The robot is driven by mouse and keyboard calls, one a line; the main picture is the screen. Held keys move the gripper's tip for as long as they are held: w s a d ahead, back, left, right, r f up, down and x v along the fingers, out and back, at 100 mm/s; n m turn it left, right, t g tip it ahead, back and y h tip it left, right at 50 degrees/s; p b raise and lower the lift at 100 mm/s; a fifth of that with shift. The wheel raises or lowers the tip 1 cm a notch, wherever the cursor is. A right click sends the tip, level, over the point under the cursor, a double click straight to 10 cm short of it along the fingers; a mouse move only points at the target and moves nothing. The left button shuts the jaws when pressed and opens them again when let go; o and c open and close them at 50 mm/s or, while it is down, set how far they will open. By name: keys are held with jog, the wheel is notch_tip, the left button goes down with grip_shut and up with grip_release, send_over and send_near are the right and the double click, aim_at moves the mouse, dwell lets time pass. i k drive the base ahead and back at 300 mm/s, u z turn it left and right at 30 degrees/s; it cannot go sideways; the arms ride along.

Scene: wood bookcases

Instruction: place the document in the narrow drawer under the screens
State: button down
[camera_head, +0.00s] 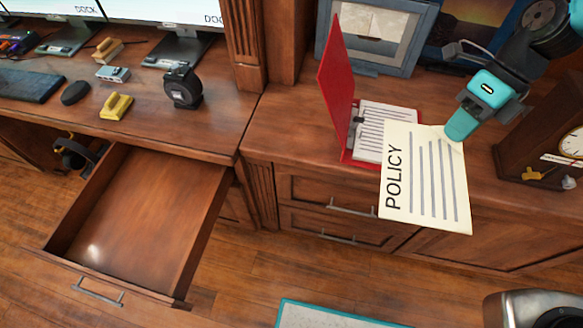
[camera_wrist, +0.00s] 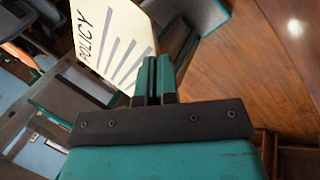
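The document (camera_head: 425,185) is a cream sheet marked POLICY with grey lines. It hangs tilted in front of the right-hand cabinet and also shows in the wrist view (camera_wrist: 108,42). My gripper (camera_head: 456,138) is shut on its upper right corner; the teal fingers (camera_wrist: 154,76) are together at the sheet's edge in the wrist view. The drawer (camera_head: 140,215) under the desk with the screens (camera_head: 165,12) is pulled out at the left of the head view. It looks empty inside. My gripper is well to the right of it and higher.
An open red folder (camera_head: 338,85) with printed pages (camera_head: 380,128) stands on the cabinet top, just behind the document. A framed picture (camera_head: 378,35) and a wooden clock (camera_head: 545,140) are near my arm.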

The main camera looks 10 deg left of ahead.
aim_at(144, 206)
jog(key=k, duration=0.35)
jog(key=u, duration=1.7)
jog(key=i, duration=0.5)
jog(key=u, duration=0.1)
